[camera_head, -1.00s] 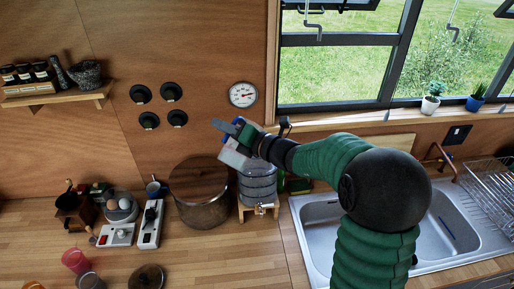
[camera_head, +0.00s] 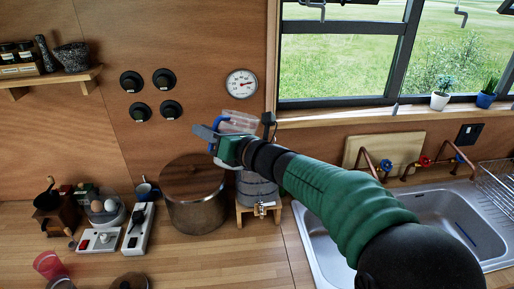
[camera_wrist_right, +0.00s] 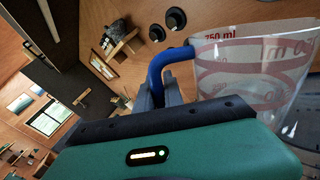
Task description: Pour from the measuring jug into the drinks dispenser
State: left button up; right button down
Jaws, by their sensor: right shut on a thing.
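The clear measuring jug (camera_head: 240,121) with red markings and a blue handle is up above the drinks dispenser. My right gripper (camera_head: 208,139) is shut on its blue handle. In the right wrist view the jug (camera_wrist_right: 250,75) fills the right side, with the handle (camera_wrist_right: 164,66) at the jaws. I cannot tell whether it holds liquid. The glass drinks dispenser (camera_head: 257,189) stands on a wooden stand with a tap at its front. My right arm and gripper hide its top. My left gripper is not in view.
A large lidded pot (camera_head: 194,203) stands close left of the dispenser. A steel sink (camera_head: 445,212) lies to the right, with copper taps behind it. A thermometer dial (camera_head: 241,84) hangs on the wall behind. Red and grey cups are at the front left.

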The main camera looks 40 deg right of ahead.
jog(key=a+f+n+b, duration=0.1)
jog(key=b, duration=0.2)
jog(key=a+f+n+b, duration=0.1)
jog(key=n+b, duration=0.1)
jog(key=b, duration=0.1)
jog(key=s+a+f+n+b, duration=0.1)
jog(key=n+b, duration=0.1)
jog(key=b, duration=0.2)
jog(key=shift+a, duration=0.4)
jog(key=shift+r, duration=0.1)
